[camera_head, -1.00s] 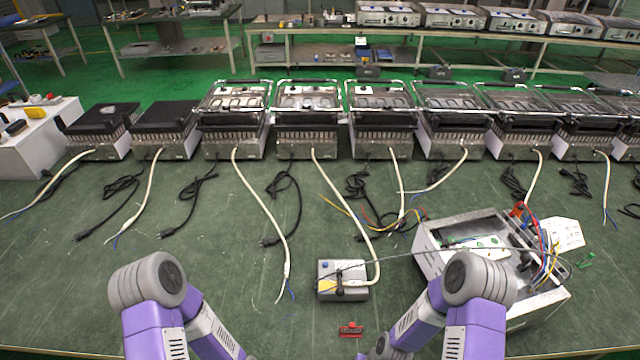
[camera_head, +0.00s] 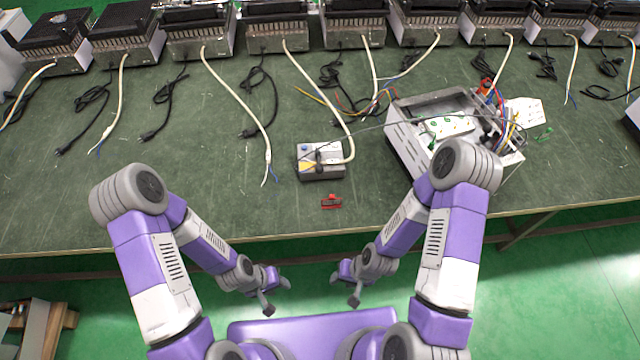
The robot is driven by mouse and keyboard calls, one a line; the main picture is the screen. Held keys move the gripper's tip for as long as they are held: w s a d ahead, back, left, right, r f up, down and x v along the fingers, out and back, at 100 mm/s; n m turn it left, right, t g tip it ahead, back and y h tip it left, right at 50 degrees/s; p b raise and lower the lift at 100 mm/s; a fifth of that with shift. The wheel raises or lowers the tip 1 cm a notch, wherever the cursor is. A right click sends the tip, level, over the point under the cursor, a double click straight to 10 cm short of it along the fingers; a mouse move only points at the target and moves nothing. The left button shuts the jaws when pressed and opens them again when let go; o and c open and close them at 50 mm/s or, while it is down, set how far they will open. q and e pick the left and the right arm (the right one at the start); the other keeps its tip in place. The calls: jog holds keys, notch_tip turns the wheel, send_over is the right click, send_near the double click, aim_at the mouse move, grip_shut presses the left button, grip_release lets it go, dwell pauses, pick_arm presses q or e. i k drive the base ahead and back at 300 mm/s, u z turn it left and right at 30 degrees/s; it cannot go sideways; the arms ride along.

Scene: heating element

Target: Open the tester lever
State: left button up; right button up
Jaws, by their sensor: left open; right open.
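The tester is a small grey box (camera_head: 320,162) on the green table, in front of the row of appliances, with a yellow patch, a blue button and a dark lever (camera_head: 319,158) on its top. The lever is too small for me to tell its exact position. A white cable runs into the tester's right side. My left gripper (camera_head: 277,294) is open and empty, below the table's front edge in the picture. My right gripper (camera_head: 344,290) is open and empty, to its right. Both are apart from the tester.
A red clip-like part (camera_head: 332,202) lies just in front of the tester. An open metal housing (camera_head: 405,140) with coloured wires stands to the right. Several appliances (camera_head: 280,35) line the back, their cables trailing over the green table (camera_head: 150,200). The table's front left is clear.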

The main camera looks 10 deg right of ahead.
aim_at(319, 169)
jog(key=k, duration=0.2)
jog(key=u, duration=2.05)
jog(key=i, duration=1.25)
jog(key=z, duration=2.2)
